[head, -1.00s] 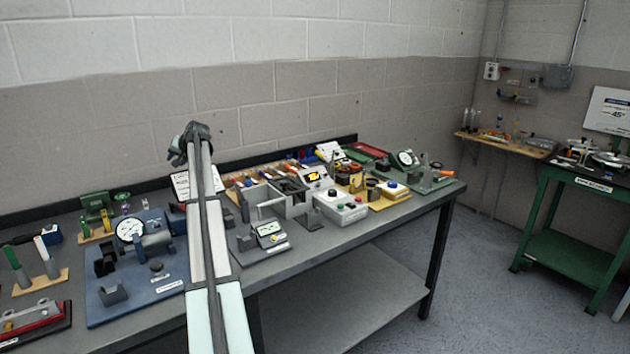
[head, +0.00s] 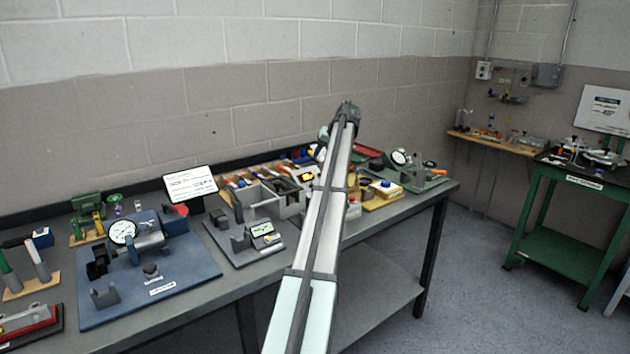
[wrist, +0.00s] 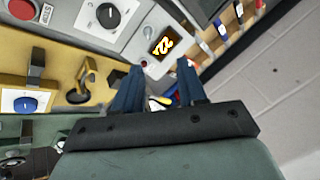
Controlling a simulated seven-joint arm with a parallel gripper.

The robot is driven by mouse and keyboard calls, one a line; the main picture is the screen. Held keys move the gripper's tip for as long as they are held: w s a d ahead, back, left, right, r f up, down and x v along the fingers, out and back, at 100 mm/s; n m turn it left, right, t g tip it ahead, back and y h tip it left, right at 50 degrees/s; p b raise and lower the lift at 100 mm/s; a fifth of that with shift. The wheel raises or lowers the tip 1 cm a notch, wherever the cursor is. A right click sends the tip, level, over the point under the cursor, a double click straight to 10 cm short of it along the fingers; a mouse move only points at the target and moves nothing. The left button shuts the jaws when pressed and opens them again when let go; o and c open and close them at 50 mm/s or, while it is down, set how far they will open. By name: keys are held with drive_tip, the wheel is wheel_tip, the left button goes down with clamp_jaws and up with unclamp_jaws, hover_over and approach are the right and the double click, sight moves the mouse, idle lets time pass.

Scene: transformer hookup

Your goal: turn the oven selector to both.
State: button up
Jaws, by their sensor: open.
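I cannot tell for sure which control is the oven selector. A dark round knob (wrist: 108,15) on a white plate shows at the top of the wrist view, on a light grey box, beside a dark display (wrist: 163,43) with yellow characters. The display shows in the head view (head: 307,177) just left of my arm. My gripper (wrist: 159,66) is open in the wrist view, with nothing seen held between its fingers. The dark knob lies beyond the left finger, apart from it. In the head view my arm hides much of the light grey box (head: 353,209).
A red button (wrist: 22,8) sits left of the dark knob. A blue knob (wrist: 25,103) stands on a yellow base, also seen in the head view (head: 386,184). Colored-handled tools line the bench's back. A gauge rig (head: 124,232) and a small meter stand (head: 262,229) are at left.

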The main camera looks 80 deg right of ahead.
sight(312, 185)
drive_tip(key=x, duration=0.4)
drive_tip(key=s+x, duration=0.1)
drive_tip(key=x, duration=0.3)
drive_tip(key=s+f+x, duration=0.1)
drive_tip(key=x, duration=0.3)
drive_tip(key=shift+w+d+f, duration=0.1)
drive_tip(key=shift+w+f, duration=0.05)
drive_tip(key=shift+f, duration=0.15)
drive_tip(key=shift+c, duration=0.3)
clamp_jaws()
